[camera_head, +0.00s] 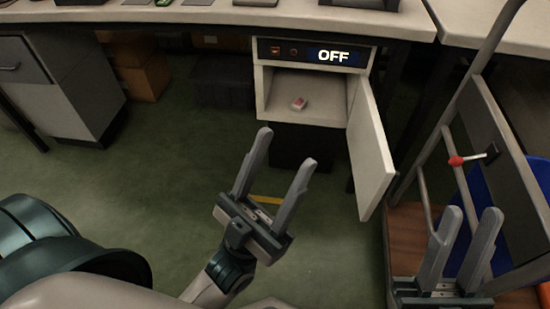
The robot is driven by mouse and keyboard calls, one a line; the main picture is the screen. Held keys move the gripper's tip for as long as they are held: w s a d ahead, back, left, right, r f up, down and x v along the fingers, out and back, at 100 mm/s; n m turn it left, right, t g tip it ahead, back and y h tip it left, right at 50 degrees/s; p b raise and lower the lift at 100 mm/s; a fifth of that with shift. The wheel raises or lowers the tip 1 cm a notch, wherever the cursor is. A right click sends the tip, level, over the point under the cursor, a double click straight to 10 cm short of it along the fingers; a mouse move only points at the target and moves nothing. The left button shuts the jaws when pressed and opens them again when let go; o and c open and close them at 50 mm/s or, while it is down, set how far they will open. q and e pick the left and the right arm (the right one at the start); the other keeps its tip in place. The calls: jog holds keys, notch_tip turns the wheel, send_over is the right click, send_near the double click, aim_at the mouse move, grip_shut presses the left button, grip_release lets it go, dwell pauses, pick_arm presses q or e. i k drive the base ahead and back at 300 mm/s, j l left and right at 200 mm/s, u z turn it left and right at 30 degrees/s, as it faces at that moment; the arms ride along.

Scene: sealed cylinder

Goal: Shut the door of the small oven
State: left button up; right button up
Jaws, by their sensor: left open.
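The small oven (260,90) sits under the bench, with a panel on top that reads OFF. Its white door (371,150) stands wide open, hinged at the right and swung out towards me. A small red and white item (299,103) lies inside on the oven floor. My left gripper (285,148) is open and empty, in front of the oven and to the left of the door, apart from it. My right gripper (470,217) is at the lower right, right of the door, with its two fingers apart and nothing seen between them.
A bench top (200,14) runs above the oven. A grey cabinet (65,85) and cardboard boxes (143,72) stand at the left. A cart (412,225) with a metal frame stands close right of the door. The green floor (170,170) before the oven is clear.

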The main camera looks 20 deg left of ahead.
aim_at(375, 175)
jog(key=k+l+z, duration=0.15)
jog(key=l, duration=0.35)
jog(key=k+l+z, duration=0.2)
jog(key=l, duration=0.3)
jog(key=l+z, duration=0.15)
jog(key=l, duration=0.35)
